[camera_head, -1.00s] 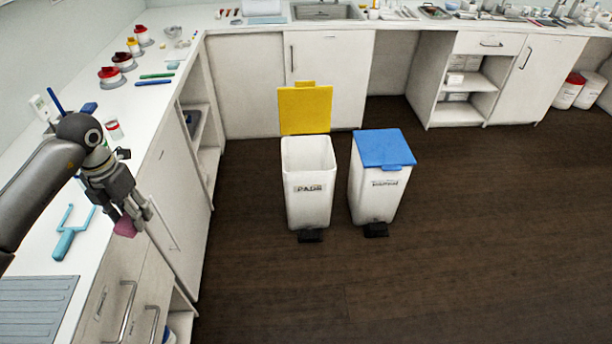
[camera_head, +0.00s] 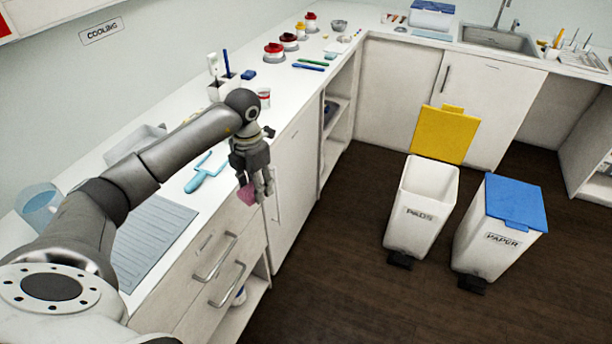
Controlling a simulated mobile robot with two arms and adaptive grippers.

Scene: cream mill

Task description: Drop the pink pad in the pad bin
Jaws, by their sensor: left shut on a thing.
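The pink pad (camera_head: 246,194) is small and held in my left gripper (camera_head: 257,192), which is shut on it near the front edge of the left counter. The pad bin (camera_head: 421,208) is white, labelled PADS, and stands on the floor to the right of the gripper. Its yellow lid (camera_head: 444,134) is up, so the bin's top is open. The gripper is well apart from the bin. My right gripper is not in view.
A white bin (camera_head: 497,236) labelled PAPER, with a blue lid shut, stands right of the pad bin. The left counter (camera_head: 225,165) holds a light blue tool (camera_head: 205,174) and several red-topped pots. Dark floor (camera_head: 345,265) lies clear between cabinets and bins.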

